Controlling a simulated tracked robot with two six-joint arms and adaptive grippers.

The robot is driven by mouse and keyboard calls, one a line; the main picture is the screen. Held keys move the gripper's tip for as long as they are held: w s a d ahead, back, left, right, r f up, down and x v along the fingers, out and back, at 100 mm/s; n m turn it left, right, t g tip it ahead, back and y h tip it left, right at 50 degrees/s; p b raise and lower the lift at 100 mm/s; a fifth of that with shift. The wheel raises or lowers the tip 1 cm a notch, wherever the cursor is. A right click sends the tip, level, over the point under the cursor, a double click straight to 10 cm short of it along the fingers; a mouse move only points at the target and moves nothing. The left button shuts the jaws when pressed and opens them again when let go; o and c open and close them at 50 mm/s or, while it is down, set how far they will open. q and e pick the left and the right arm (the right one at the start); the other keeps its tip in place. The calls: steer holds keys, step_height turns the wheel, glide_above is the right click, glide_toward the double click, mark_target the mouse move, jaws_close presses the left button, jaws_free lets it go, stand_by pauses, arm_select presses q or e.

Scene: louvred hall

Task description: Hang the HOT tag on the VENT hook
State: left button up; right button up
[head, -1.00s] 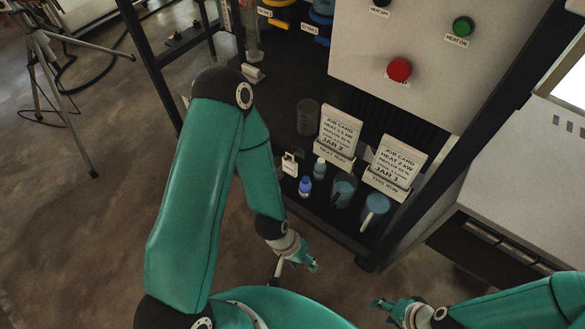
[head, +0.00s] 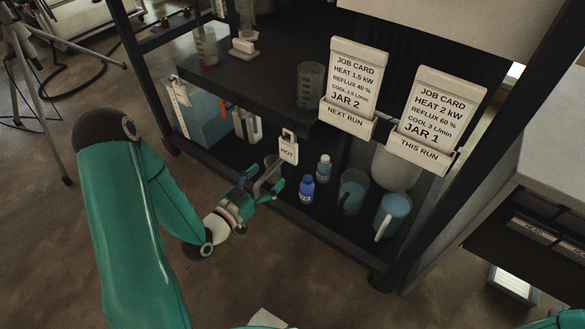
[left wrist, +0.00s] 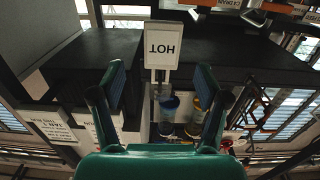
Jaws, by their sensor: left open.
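The HOT tag (head: 288,152) is a small white tag with a loop at its top, at the front edge of the dark shelf. In the left wrist view the HOT tag (left wrist: 162,50) shows upside down, central and ahead of the fingers. My left gripper (head: 263,183) is open, just left of and below the tag in the head view. In the left wrist view its fingers (left wrist: 160,82) stand apart with nothing gripped between them. I cannot make out a VENT hook in either view.
A blue-capped bottle (head: 307,190), a small pale-capped bottle (head: 324,168) and two beakers of blue liquid (head: 352,192) (head: 391,217) stand right of the tag. Job cards for JAR 2 (head: 356,85) and JAR 1 (head: 432,118) stand above. A dark frame post (head: 480,140) rises at right.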

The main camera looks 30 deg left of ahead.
mark_target(287, 154)
arm_select(q)
steer(key=w, duration=0.3)
steer(key=w+b, duration=0.1)
steer(key=w, duration=0.1)
steer(key=shift+w+r, duration=0.15)
steer(key=shift+r, duration=0.2)
steer(key=w, duration=0.2)
steer(key=w+b, duration=0.1)
steer(key=shift+d+f, duration=0.15)
steer(key=shift+f, duration=0.1)
steer(key=shift+w, duration=0.75)
steer(key=shift+b, duration=0.6)
